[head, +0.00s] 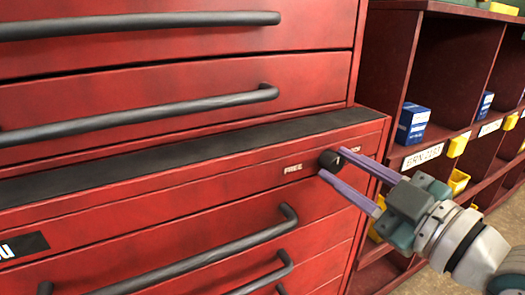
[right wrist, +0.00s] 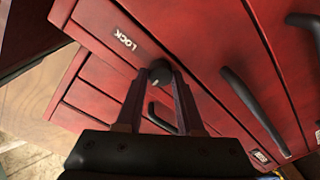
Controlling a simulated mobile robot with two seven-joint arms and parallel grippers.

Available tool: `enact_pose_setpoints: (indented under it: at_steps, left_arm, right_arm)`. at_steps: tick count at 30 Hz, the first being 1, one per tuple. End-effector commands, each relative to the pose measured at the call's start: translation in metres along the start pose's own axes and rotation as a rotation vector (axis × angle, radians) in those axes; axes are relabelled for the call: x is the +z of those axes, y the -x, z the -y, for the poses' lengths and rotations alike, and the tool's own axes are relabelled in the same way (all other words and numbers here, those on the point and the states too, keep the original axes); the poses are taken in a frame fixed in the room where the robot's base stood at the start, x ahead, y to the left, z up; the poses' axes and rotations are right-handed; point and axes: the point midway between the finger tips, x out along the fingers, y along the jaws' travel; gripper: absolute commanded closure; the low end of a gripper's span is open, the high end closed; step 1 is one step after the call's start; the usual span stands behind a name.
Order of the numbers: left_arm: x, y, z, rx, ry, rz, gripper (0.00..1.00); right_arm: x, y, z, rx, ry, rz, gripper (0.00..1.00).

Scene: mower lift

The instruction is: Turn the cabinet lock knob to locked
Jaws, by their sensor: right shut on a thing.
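The black lock knob (head: 329,160) sits on the front of the red cabinet (head: 220,185), at the right end of the panel below the dark ledge. A "FREE" label (head: 293,168) is to its left. A label to its right is mostly hidden by a finger; in the right wrist view it reads "LOCK" (right wrist: 124,39). My right gripper (head: 332,164) comes in from the right, shut on the knob with one purple finger on each side. The right wrist view also shows the knob (right wrist: 160,72) between the fingertips. My left gripper is not in view.
Long black drawer handles (head: 140,107) stick out above and below the knob. On the right stands a dark red shelf (head: 390,60) with a blue box (head: 413,123) and yellow bins (head: 459,181). Some floor shows at the lower right.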

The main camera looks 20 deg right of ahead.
Motion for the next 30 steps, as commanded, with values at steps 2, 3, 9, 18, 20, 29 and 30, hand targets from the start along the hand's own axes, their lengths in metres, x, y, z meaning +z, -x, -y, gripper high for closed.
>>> enact_pose_setpoints:
  at_steps: [2, 3, 9, 18, 20, 29, 30]
  left_arm:
    - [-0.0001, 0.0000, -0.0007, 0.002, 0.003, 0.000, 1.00]
    - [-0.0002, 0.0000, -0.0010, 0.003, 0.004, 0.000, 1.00]
    - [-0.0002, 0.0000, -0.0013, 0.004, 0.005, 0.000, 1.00]
    - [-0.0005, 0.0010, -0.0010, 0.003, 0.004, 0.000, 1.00]
    - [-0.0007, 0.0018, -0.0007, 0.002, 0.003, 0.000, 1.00]
    - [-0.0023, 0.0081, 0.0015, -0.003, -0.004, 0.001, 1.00]
    - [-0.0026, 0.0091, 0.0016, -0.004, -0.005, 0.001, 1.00]
  right_arm:
    - [0.0000, 0.0001, 0.0001, 0.000, 0.000, 0.000, 0.87]
    - [0.0000, 0.0001, 0.0001, 0.000, 0.000, 0.000, 0.92]
    - [0.0000, 0.0001, 0.0001, 0.000, 0.000, 0.000, 1.00]
    - [-0.0002, 0.0001, 0.0000, 0.000, -0.024, -0.001, 1.00]
    - [-0.0003, 0.0001, -0.0001, 0.000, -0.042, -0.002, 1.00]
    - [-0.0005, 0.0000, -0.0005, 0.008, -0.233, -0.010, 1.00]
    - [-0.0004, -0.0001, -0.0004, 0.009, -0.269, -0.012, 1.00]
